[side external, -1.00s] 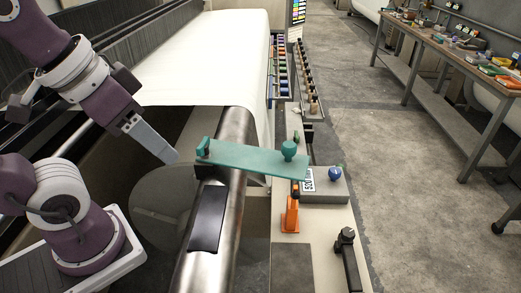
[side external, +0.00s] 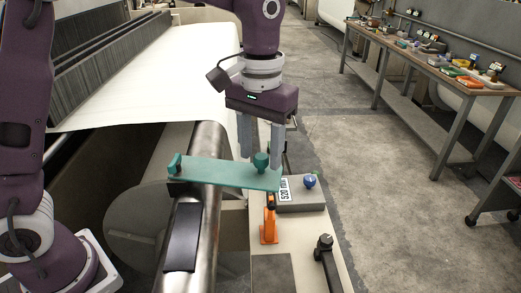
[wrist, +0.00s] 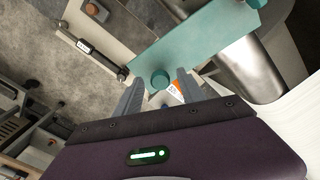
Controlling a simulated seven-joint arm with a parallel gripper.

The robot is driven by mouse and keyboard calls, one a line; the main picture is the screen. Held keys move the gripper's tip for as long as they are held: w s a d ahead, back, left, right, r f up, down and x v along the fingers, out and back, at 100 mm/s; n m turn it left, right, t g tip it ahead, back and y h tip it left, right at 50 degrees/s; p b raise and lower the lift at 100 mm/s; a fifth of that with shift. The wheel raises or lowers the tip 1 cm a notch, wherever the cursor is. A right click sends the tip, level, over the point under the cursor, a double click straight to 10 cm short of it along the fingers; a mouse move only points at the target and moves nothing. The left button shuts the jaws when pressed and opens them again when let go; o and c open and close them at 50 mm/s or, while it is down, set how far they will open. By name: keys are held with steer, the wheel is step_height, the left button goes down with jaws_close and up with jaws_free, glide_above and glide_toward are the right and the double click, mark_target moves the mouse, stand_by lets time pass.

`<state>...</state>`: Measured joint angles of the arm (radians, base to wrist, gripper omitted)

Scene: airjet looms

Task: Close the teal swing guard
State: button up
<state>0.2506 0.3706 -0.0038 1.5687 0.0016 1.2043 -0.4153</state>
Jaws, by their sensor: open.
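The teal swing guard (side external: 218,172) is a flat bar lying across the steel roller, with a hinge block at its left end and a round teal knob (side external: 261,161) near its right end. My gripper (side external: 260,158) points down with its fingers apart around or just behind the knob; the side view does not settle contact. In the wrist view the guard (wrist: 205,45) crosses the upper right, and its knob (wrist: 160,78) appears ahead of the gap between the open fingers (wrist: 160,100). Nothing is held.
The steel roller (side external: 205,225) runs under the guard, with white fabric (side external: 150,90) behind it. An orange bracket (side external: 269,225), a grey box with a blue knob (side external: 310,181) and a black lever (side external: 326,250) stand at right. A workbench (side external: 430,55) is farther right.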

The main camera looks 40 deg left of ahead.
steer(key=shift+f, duration=0.2)
jaws_close()
stand_by(1.3)
